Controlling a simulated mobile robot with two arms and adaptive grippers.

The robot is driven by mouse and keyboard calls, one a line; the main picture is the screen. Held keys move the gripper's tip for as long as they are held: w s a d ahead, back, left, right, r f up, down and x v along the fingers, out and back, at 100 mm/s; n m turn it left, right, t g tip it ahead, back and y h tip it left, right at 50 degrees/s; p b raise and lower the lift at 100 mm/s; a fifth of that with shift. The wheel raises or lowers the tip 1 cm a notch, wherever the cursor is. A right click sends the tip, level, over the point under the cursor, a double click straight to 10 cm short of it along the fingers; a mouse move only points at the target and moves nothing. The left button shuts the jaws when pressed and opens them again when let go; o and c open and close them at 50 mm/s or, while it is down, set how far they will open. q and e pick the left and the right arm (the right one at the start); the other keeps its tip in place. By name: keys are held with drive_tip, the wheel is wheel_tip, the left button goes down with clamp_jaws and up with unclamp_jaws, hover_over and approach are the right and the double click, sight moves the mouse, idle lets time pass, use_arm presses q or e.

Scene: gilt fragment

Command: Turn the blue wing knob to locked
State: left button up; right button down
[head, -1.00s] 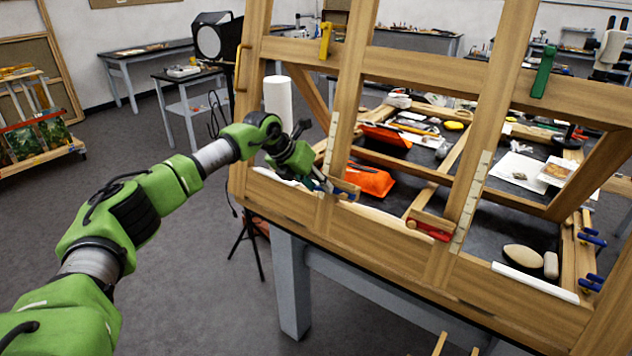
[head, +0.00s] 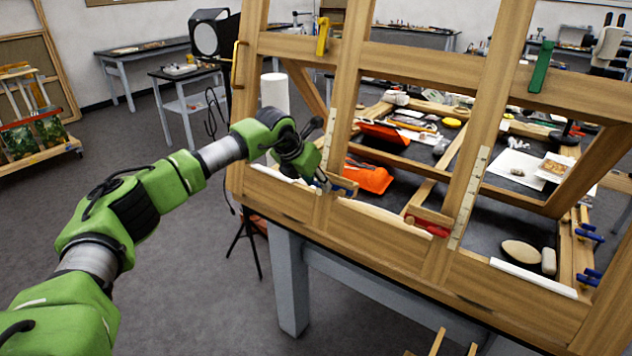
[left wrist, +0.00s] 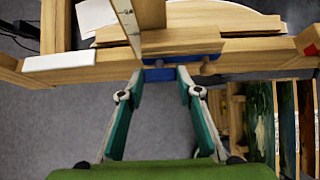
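The blue wing knob (left wrist: 160,75) sits on the lower wooden rail of the easel-like frame, in front of a blue plate (left wrist: 190,50) in the left wrist view. In the head view the blue part (head: 347,192) shows small at the left gripper's tip. My left gripper (left wrist: 161,78) has its two green fingers apart, with the tips on either side of the knob. I cannot tell whether they touch it. It also shows in the head view (head: 326,182). The knob's exact angle and any locked mark are too small to read. My right gripper is not in view.
The wooden frame (head: 400,270) stands close in front, with a red knob (head: 430,228), a yellow clip (head: 323,36) and a green clip (head: 541,66). Behind it, a cluttered table holds an orange item (head: 368,176). Open floor lies to the left.

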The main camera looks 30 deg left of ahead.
use_arm(q)
drive_tip(key=o, duration=0.4)
drive_tip(key=shift+o, duration=0.2)
drive_tip(key=v, duration=1.2)
drive_tip(key=shift+f, duration=0.1)
